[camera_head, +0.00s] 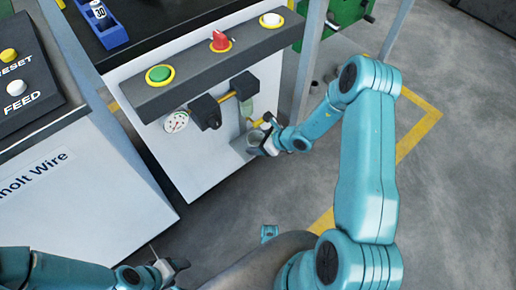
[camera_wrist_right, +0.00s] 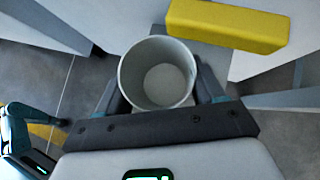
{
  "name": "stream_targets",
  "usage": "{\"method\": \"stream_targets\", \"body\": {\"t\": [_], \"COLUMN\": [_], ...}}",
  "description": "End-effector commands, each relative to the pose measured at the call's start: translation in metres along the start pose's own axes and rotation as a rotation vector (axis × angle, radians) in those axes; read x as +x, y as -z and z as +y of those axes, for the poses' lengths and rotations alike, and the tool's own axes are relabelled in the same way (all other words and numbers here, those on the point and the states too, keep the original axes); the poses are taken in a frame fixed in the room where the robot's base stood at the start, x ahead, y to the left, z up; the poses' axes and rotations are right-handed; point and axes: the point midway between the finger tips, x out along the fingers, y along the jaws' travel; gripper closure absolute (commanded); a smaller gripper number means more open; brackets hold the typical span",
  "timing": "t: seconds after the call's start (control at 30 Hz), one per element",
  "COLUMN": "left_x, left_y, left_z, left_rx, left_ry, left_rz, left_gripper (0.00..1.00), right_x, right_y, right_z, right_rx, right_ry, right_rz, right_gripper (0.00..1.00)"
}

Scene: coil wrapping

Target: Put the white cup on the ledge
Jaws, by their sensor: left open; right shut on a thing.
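The white cup (camera_wrist_right: 157,76) is upright between the two fingers of my right gripper (camera_wrist_right: 158,90) in the right wrist view. I look down into its open top and it looks empty. In the head view my right gripper (camera_head: 264,143) is shut on the cup (camera_head: 254,138), beside the machine's front panel. A small grey ledge (camera_head: 238,146) juts from the panel right by the cup, below the tap fittings. I cannot tell whether the cup touches the ledge. My left gripper (camera_head: 165,263) is open and empty at the bottom of the head view.
Above the ledge are black fittings (camera_head: 206,112) and a dial gauge (camera_head: 176,121). A yellow bar (camera_wrist_right: 227,26) lies just beyond the cup in the right wrist view. Green, red and white controls (camera_head: 219,41) line the panel top. The grey floor (camera_head: 455,170) at right is clear.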

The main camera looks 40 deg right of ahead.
Motion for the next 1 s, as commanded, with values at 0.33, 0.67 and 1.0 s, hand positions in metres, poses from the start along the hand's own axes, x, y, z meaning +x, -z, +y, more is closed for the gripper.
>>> {"method": "stream_targets", "body": {"t": [0.33,0.67,1.0], "left_x": [0.013,0.015,0.011], "left_y": [0.001,0.002,0.001], "left_z": [-0.005,-0.006,-0.005], "left_rx": [-0.002,-0.004,-0.003], "left_ry": [0.000,0.000,0.000], "left_rz": [0.002,0.004,0.003], "left_gripper": [0.37,0.37,0.37], "right_x": [0.023,0.024,0.022], "right_y": [0.025,0.027,0.024], "right_z": [-0.001,0.000,0.000], "right_rx": [0.000,0.001,0.000], "right_ry": [0.000,0.000,0.000], "right_rz": [0.000,0.000,0.000], "right_gripper": [0.66,0.06,0.06]}}
